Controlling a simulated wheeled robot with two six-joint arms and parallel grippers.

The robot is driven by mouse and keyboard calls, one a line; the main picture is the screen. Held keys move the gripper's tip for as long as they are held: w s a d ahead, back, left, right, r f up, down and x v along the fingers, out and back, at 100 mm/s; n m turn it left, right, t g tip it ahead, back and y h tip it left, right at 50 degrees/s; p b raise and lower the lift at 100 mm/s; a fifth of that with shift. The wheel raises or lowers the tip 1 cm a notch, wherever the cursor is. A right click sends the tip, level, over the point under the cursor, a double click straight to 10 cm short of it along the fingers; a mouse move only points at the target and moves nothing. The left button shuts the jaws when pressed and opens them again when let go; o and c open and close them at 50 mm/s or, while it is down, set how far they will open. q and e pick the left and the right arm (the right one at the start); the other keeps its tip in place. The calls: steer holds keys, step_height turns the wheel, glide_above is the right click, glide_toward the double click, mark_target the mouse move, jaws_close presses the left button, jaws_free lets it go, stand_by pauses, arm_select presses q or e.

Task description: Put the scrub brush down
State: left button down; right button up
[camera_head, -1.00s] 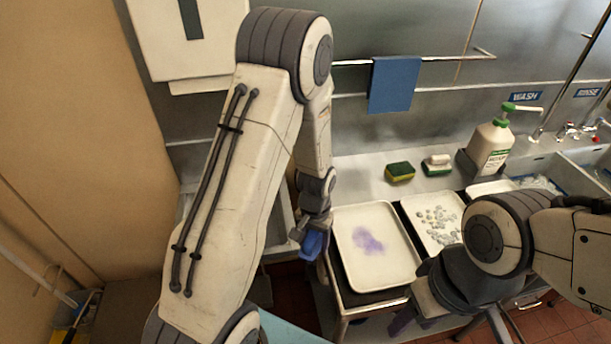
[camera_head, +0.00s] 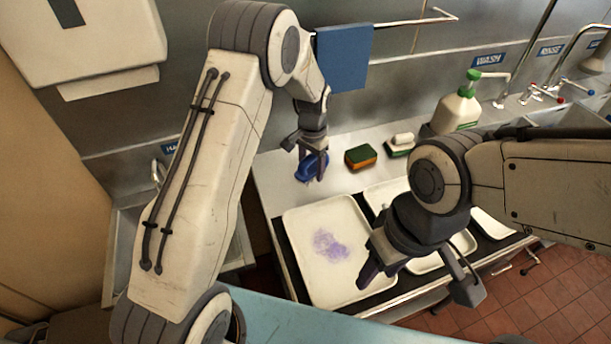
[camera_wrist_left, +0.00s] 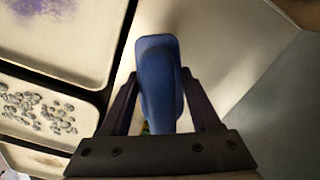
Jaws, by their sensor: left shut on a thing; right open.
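The blue scrub brush (camera_head: 311,168) is held in my left gripper (camera_head: 313,160), at the left part of the steel counter behind the trays. In the left wrist view the brush (camera_wrist_left: 160,82) stands up between the two dark fingers, which are shut on it. I cannot tell whether the brush touches the counter (camera_head: 279,171). My right gripper (camera_head: 412,275) is open and empty over the trays at the front.
A tray with a purple stain (camera_head: 328,280) lies in front of the brush. A green and orange sponge (camera_head: 361,156), another sponge with a white bar (camera_head: 399,145) and a soap bottle (camera_head: 457,109) stand to the right. A blue cloth (camera_head: 342,58) hangs behind.

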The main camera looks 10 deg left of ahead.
arm_select(q)
steer(key=w+d+r+m+b, duration=0.2)
steer(key=w+d+r+m, duration=0.35)
steer(key=w+d, duration=0.2)
steer(key=a+f+p, duration=0.1)
steer(key=a+f, duration=0.1)
steer(key=a, duration=0.1)
steer(key=s+a+f+p, duration=0.1)
steer(key=a+f, duration=0.2)
steer(key=a, duration=0.1)
steer(key=a+f+p, duration=0.1)
steer(key=a+f, duration=0.1)
steer(key=a, duration=0.2)
steer(key=shift+s+a+f+p, duration=0.15)
steer(key=shift+s+f+p, duration=0.15)
steer(key=shift+s+p, duration=0.1)
step_height(320, 180, down, 3)
steer(key=shift+f+p, duration=0.1)
steer(key=shift+p, duration=0.75)
steer(key=shift+f, duration=0.4)
